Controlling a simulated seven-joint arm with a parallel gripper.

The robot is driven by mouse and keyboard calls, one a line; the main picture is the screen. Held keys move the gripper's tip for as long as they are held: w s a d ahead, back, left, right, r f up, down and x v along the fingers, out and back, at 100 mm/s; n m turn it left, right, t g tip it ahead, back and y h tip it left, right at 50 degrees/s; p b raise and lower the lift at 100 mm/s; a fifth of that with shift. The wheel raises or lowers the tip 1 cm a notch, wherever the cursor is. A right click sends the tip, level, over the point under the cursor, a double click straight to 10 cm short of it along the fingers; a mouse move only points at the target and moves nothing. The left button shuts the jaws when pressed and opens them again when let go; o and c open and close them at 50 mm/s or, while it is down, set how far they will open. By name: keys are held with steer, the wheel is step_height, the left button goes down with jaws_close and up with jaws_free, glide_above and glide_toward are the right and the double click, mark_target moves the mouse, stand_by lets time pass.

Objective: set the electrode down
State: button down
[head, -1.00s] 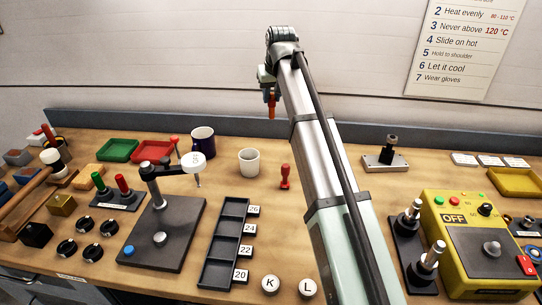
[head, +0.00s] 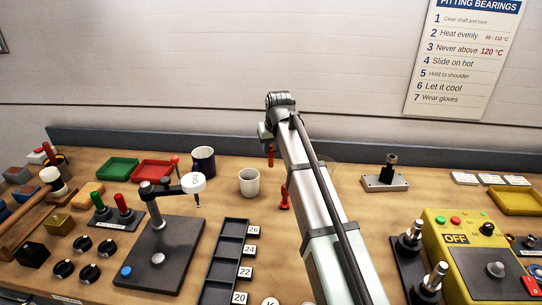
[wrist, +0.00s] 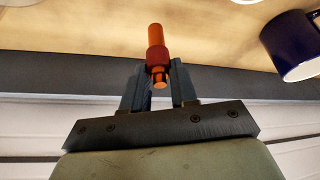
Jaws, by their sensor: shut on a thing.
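The electrode is an orange-copper rod with a dark red collar. In the wrist view the electrode (wrist: 156,35) sticks out beyond my fingers, with the wooden bench top behind it.
A white cup (head: 249,182) and a dark blue mug (head: 203,161) stand left of my gripper. A red upright piece (head: 285,196) stands nearer, beside my arm. Bare wood lies between.

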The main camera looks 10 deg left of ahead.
mark_target(272, 151)
steer(key=shift+f, duration=1.75)
steer(key=c, duration=0.9)
jaws_free()
steer(key=shift+f, duration=0.1)
steer(key=v, duration=1.2)
